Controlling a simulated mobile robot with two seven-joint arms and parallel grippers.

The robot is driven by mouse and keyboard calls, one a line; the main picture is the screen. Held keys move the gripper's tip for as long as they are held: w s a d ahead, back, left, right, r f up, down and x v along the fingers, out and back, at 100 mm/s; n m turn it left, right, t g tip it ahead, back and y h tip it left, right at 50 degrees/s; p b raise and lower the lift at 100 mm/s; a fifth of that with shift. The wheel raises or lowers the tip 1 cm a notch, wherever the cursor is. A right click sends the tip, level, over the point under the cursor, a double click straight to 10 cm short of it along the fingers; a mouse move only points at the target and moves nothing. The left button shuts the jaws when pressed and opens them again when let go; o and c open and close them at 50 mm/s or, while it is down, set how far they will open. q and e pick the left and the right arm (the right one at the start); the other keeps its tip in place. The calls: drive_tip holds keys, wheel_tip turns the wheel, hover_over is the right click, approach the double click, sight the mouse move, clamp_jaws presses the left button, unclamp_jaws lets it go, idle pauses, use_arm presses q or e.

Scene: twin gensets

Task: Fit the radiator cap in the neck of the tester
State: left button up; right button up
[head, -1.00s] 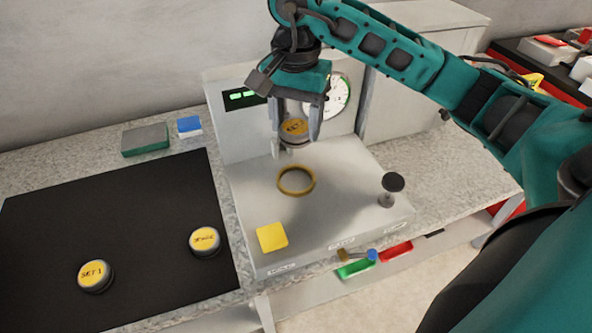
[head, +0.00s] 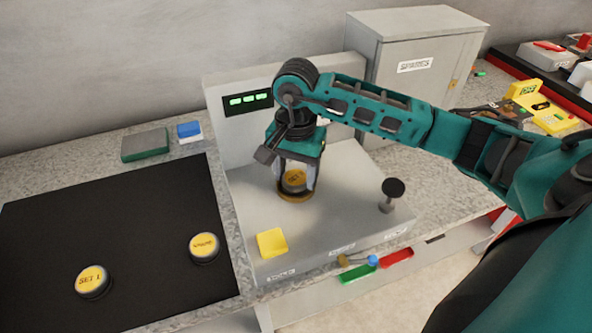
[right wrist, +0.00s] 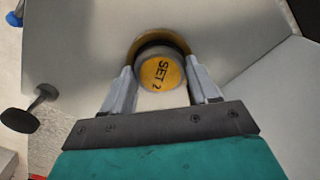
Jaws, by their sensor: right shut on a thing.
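The radiator cap (head: 294,180), with a yellow top, is between the fingers of my right gripper (head: 296,184), which is shut on it. In the right wrist view the cap (right wrist: 161,73) reads "SET 2". The brass neck ring (head: 294,199) of the tester (head: 345,225) lies right under the cap, and its far rim (right wrist: 150,40) shows behind the cap. The cap is at or just over the neck; I cannot tell whether it is seated. My left gripper is not in view.
Two other yellow-topped caps (head: 93,281) (head: 204,247) lie on the black mat (head: 140,220). A yellow block (head: 271,242) and a black-knobbed post (head: 392,194) stand on the tester's deck. A grey cabinet labelled SPARES (head: 415,70) stands behind at right.

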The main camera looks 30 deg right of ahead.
sight(296, 178)
drive_tip(key=shift+f, duration=0.1)
drive_tip(key=o, duration=1.1)
drive_tip(key=shift+r, duration=0.25)
wheel_tip(296, 178, up, 12)
drive_tip(key=shift+f, duration=0.1)
drive_tip(key=shift+s, duration=0.1)
